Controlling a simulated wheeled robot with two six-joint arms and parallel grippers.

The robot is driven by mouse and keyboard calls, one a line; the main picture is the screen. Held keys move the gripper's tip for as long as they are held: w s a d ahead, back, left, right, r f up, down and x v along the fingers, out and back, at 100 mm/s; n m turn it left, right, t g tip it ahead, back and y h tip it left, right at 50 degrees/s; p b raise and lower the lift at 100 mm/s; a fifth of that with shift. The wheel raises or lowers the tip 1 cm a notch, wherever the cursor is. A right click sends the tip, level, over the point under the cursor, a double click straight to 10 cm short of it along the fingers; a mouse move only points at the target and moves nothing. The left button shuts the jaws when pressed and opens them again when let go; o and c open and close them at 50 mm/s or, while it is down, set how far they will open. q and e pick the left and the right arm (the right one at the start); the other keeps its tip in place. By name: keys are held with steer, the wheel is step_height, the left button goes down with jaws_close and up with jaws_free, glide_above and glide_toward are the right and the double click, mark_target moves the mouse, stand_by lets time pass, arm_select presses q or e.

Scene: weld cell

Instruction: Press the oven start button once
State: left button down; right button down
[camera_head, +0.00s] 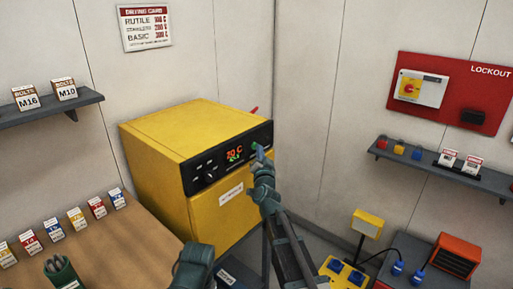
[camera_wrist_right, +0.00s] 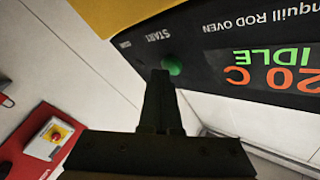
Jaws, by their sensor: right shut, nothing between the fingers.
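The yellow rod oven (camera_head: 160,136) stands against the corner, with a black control panel (camera_head: 204,172) across its front top. The green start button (camera_wrist_right: 174,65) shows in the right wrist view beside the word START. In the head view it is a small green spot (camera_head: 254,146) at the panel's right end. My right gripper (camera_head: 261,153) is shut and empty, its tips (camera_wrist_right: 159,74) right at the button. I cannot tell whether they touch it. The oven display (camera_wrist_right: 270,70) reads 20 C and IDLE, upside down in the wrist view. My left gripper's fingers do not show.
A wooden bench (camera_head: 105,232) with several small labelled boxes is at the left. A shelf (camera_head: 50,109) hangs above it. A red lockout board (camera_head: 450,92) and another shelf (camera_head: 440,168) are on the right wall. An orange-fronted unit (camera_head: 456,256) stands low right.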

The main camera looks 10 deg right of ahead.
steer(key=shift+w+a, duration=0.15)
steer(key=shift+w, duration=0.05)
steer(key=shift+s, duration=0.15)
stand_by(0.4)
steer(key=shift+s+d, duration=0.6)
steer(key=shift+s+d, duration=0.8)
steer(key=shift+s, duration=0.2)
steer(key=shift+s+d, duration=0.75)
steer(key=shift+s, duration=0.25)
